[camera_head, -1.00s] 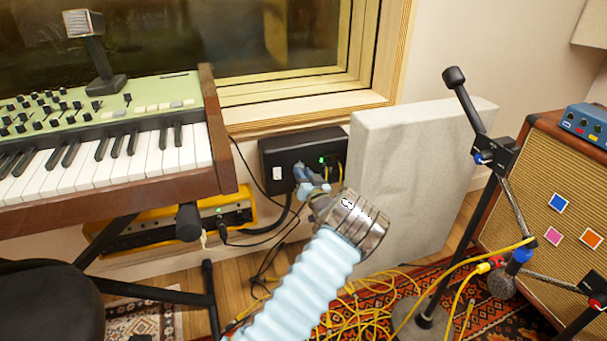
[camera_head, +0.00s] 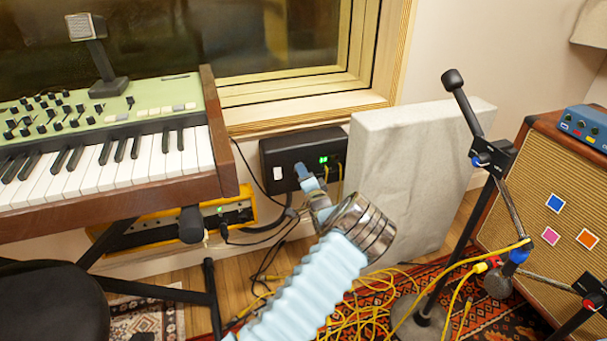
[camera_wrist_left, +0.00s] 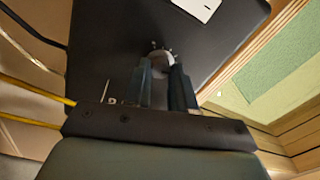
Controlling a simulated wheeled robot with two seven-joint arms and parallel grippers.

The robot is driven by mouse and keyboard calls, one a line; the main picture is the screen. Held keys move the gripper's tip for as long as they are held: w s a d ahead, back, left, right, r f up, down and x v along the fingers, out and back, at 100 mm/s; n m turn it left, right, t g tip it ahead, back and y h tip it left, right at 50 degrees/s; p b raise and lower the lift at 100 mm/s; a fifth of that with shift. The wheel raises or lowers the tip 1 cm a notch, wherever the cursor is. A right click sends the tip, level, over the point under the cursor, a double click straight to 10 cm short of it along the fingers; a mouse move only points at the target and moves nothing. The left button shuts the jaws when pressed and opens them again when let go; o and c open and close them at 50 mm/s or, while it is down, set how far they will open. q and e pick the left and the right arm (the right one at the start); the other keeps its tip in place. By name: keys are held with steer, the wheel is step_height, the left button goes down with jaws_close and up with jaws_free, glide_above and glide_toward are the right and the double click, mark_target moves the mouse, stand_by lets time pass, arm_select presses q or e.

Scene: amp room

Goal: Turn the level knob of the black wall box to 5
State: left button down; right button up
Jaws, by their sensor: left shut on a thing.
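The black wall box (camera_head: 275,153) is mounted on the wall below the window, and it fills the top of the left wrist view (camera_wrist_left: 110,40). A small green display (camera_head: 323,160) is lit on its face; its digits are too small to read surely. The round grey level knob (camera_wrist_left: 162,60) has marks around it. My left gripper (camera_head: 302,172) reaches the box, its two fingers shut on the knob in the left wrist view (camera_wrist_left: 164,74). The fingers hide the knob in the head view. My right gripper is not in view.
A white switch plate (camera_head: 277,173) sits on the box's left side. Cables hang below and right of it. A grey panel (camera_head: 400,180) leans right of the box. The keyboard (camera_head: 110,160) is at left, a microphone stand (camera_head: 470,220) at right.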

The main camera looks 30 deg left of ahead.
arm_select(q)
steer(key=shift+m, duration=1.7)
steer(key=shift+f, duration=0.1)
steer(key=c, duration=0.9)
jaws_free()
steer(key=shift+c, duration=0.2)
steer(key=shift+d, duration=0.1)
steer(key=p+v, duration=0.1)
steer(key=v, duration=1.2)
steer(key=shift+s+d, duration=0.25)
